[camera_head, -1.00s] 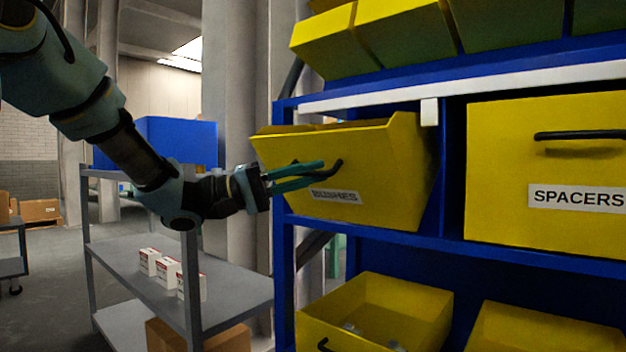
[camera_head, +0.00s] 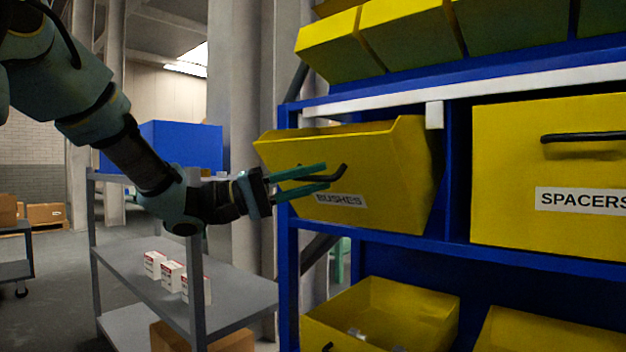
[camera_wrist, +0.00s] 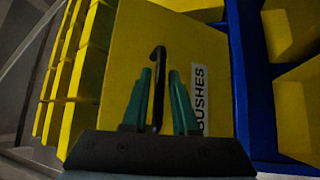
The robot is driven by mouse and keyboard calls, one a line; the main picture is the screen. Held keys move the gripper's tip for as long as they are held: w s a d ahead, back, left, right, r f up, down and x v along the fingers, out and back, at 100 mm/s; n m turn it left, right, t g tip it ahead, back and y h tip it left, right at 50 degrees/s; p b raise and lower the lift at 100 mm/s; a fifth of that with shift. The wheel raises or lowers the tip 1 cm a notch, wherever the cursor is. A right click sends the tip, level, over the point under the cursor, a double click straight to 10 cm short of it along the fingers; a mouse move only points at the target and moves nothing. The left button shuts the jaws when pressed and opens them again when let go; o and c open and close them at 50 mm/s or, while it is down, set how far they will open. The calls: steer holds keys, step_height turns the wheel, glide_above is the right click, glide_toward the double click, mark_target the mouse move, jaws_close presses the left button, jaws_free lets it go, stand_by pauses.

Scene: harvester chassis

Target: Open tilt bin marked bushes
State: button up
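The yellow tilt bin marked BUSHES (camera_head: 385,160) hangs tipped forward out of the blue rack, its top open. Its label also shows in the wrist view (camera_wrist: 201,100). Its black handle (camera_head: 341,174) stands out from the front face. My gripper (camera_head: 325,175) is at the handle with its two green fingers apart. In the wrist view, the handle (camera_wrist: 159,60) passes between the fingers (camera_wrist: 160,75), with a gap on each side. The inside of the bin is mostly hidden.
The shut SPACERS bin (camera_head: 550,170) is to the right, past a blue rack post (camera_head: 456,170). Yellow bins (camera_head: 410,35) are above, and open bins (camera_head: 390,310) below. A grey shelf cart (camera_head: 235,293) with small boxes stands at left, under my arm.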

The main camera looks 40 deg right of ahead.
steer(key=v, duration=1)
steer(key=shift+w+a+f, duration=0.15)
steer(key=shift+w+a, duration=0.05)
steer(key=shift+a, duration=0.05)
steer(key=shift+f, duration=0.1)
steer(key=s+a+f+n+t+y, duration=0.2)
steer(key=a+f+n+t+y, duration=0.15)
steer(key=f, duration=0.65)
steer(key=s+a+f+n+t+y, duration=0.15)
steer(key=a+f+y, duration=0.3)
steer(key=f, duration=0.45)
steer(key=a+f+n+t+y, duration=0.2)
steer(key=a+f+t+y, duration=0.15)
steer(key=a+f, duration=0.5)
steer(key=w+a+f+n+t+y, duration=0.1)
steer(key=w+a+f+t+y, duration=0.15)
steer(key=a, duration=0.55)
steer(key=w+a+f+t+y, duration=0.1)
steer(key=a+t+y, duration=0.15)
steer(key=a, duration=0.55)
steer(key=w+d+p+v, duration=0.1)
steer(key=w+p+v, duration=0.1)
steer(key=p+v, duration=0.7)
steer(key=w+r+p+v, duration=0.1)
steer(key=w+p+v, duration=0.1)
steer(key=p+v, duration=0.8)
steer(key=shift+w+d+r+g+y, duration=0.15)
steer(key=shift+w+d+g+y, duration=0.25)
steer(key=shift+d, duration=0.3)
